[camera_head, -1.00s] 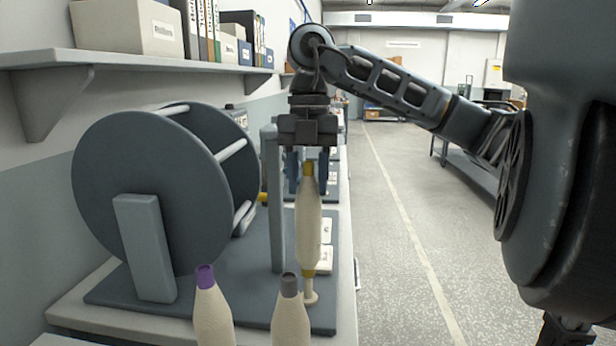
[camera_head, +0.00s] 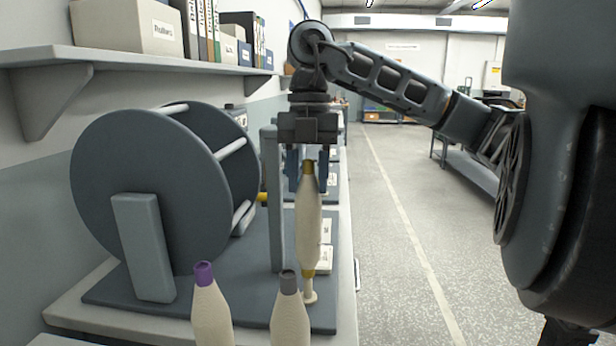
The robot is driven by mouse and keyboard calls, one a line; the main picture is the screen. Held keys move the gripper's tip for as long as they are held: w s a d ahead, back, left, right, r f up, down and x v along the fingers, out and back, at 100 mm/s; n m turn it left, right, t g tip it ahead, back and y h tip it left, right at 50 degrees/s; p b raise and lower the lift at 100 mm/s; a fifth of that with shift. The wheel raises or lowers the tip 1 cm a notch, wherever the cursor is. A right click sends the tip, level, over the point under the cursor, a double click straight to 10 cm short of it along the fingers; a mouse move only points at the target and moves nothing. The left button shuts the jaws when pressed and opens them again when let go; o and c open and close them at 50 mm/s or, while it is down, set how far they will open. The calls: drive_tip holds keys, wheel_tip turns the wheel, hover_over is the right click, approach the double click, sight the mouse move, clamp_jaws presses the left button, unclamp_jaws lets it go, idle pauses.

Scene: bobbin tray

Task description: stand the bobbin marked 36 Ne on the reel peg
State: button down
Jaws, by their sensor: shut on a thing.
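My gripper (camera_head: 308,172) is shut on the top of a cream bobbin (camera_head: 308,225) with yellow ends and holds it upright. The bobbin's lower yellow end is right at a short pale peg (camera_head: 310,297) near the front right of the dark base plate. I cannot tell whether the bobbin touches the peg, sits on it or hangs just above it. No 36 Ne mark can be read on the bobbin from here.
A large dark reel (camera_head: 140,190) stands at the left, with a grey post (camera_head: 273,200) close beside the bobbin. A purple-topped bobbin (camera_head: 212,315) and a grey-topped bobbin (camera_head: 290,315) stand in front. White cards (camera_head: 325,258) lie behind. A shelf (camera_head: 130,60) runs above left.

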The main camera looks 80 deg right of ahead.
sight(308, 204)
drive_tip(key=shift+f+b, duration=2.7)
drive_tip(key=shift+b, duration=0.1)
drive_tip(key=c, duration=0.5)
unclamp_jaws()
drive_tip(key=shift+r, duration=0.1)
drive_tip(key=r, duration=0.5)
drive_tip(key=d+r, duration=0.1)
drive_tip(key=r, duration=0.1)
drive_tip(key=shift+r, duration=0.25)
